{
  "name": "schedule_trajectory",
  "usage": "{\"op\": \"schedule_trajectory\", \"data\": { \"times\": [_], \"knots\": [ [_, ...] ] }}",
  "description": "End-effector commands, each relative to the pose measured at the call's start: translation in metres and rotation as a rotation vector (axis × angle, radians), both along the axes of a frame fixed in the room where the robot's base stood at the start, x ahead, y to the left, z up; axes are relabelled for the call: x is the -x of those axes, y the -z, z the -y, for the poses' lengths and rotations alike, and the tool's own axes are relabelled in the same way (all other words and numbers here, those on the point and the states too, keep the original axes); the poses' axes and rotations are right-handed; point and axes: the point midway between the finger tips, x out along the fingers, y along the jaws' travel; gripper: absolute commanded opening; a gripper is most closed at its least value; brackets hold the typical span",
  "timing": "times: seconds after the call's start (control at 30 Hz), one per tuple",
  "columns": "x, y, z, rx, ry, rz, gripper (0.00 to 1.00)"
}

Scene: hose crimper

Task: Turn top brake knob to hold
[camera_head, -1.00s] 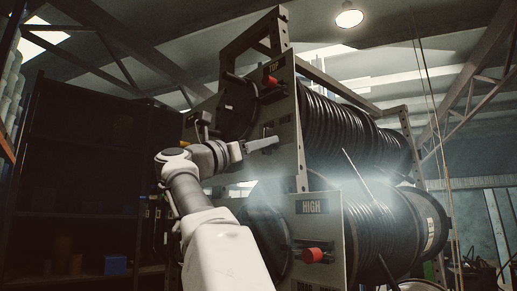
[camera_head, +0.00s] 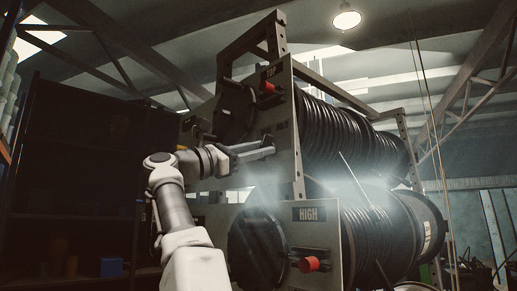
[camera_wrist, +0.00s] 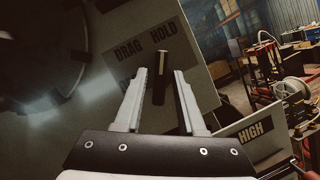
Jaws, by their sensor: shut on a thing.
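The top brake knob (camera_wrist: 160,80) is a dark narrow bar on the grey side plate of the upper reel. In the wrist view the bar stands nearly upright below the DRAG (camera_wrist: 128,50) and HOLD (camera_wrist: 163,32) labels. My gripper (camera_wrist: 161,74) has one finger on each side of the bar and is shut on it; the contact faces are hard to make out. In the head view my gripper (camera_head: 268,148) reaches the plate just below the HOLD label (camera_head: 282,124), and its fingers hide the knob.
Above is the TOP label (camera_head: 271,72) with a red handle (camera_head: 268,87). Below stands the panel with the HIGH label (camera_head: 309,214) and another red handle (camera_head: 309,264). Black hose reels (camera_head: 345,130) fill the rack. A dark shelf (camera_head: 75,170) stands at left.

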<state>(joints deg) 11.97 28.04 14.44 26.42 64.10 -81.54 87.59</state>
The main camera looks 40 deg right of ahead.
Motion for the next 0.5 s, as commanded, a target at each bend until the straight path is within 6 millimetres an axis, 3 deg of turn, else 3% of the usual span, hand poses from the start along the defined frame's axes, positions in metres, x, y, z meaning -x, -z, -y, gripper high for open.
{"op": "schedule_trajectory", "data": {
  "times": [0.27, 0.3, 0.33, 0.5],
  "knots": [
    [0.0001, 0.0000, -0.0001, 0.000, -0.001, 0.002, 0.00],
    [0.0001, 0.0000, 0.0000, 0.000, -0.001, 0.002, 0.45],
    [0.0001, 0.0000, 0.0000, 0.000, -0.001, 0.002, 0.49],
    [0.0002, -0.0001, -0.0001, 0.000, 0.000, 0.001, 0.49]
  ]
}}
